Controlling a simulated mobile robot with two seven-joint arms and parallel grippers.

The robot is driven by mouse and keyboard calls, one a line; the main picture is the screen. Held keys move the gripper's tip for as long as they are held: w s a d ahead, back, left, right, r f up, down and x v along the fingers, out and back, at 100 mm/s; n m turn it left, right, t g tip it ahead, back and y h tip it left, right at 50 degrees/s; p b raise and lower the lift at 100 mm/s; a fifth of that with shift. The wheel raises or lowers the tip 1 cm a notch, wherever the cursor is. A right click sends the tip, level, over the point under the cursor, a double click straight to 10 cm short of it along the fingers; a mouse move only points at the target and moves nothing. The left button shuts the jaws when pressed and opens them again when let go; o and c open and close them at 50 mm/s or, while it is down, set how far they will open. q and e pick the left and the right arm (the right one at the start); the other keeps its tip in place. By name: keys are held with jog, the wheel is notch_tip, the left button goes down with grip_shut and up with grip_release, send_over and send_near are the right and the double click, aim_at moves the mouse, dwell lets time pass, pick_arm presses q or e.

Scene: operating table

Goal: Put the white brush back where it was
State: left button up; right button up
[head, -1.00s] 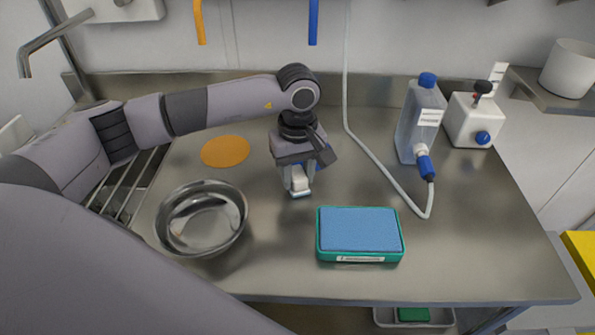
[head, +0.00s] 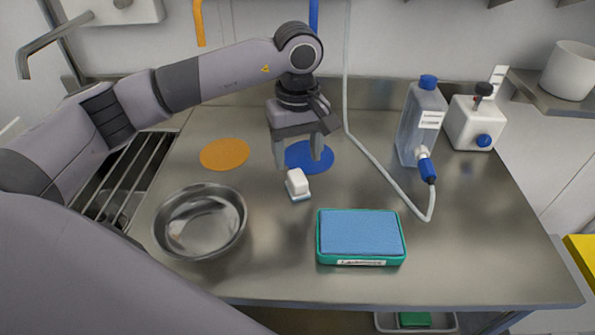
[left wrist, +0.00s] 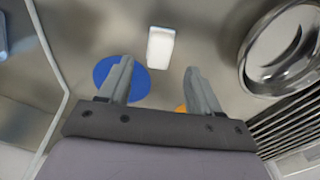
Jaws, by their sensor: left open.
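The white brush (head: 298,184) lies on the steel table in the head view, in front of the blue round mat and apart from it. It also shows in the left wrist view (left wrist: 160,48), ahead of the fingers. My left gripper (head: 299,163) is open and empty, raised above the table just behind the brush. Its fingers also show in the left wrist view (left wrist: 158,80). The blue round mat (head: 322,163) lies partly hidden behind the gripper, and the orange round mat (head: 225,154) lies to its left. My right gripper is not in view.
A steel bowl (head: 200,222) stands front left and a green box with a blue pad (head: 361,240) front right of the brush. A bottle (head: 422,120) with a hose stands at the back right, beside a white device (head: 474,122).

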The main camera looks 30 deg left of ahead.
aim_at(297, 176)
pick_arm(q)
notch_tip(297, 176, up, 6)
jog(key=shift+f, duration=0.2)
dwell(0.5)
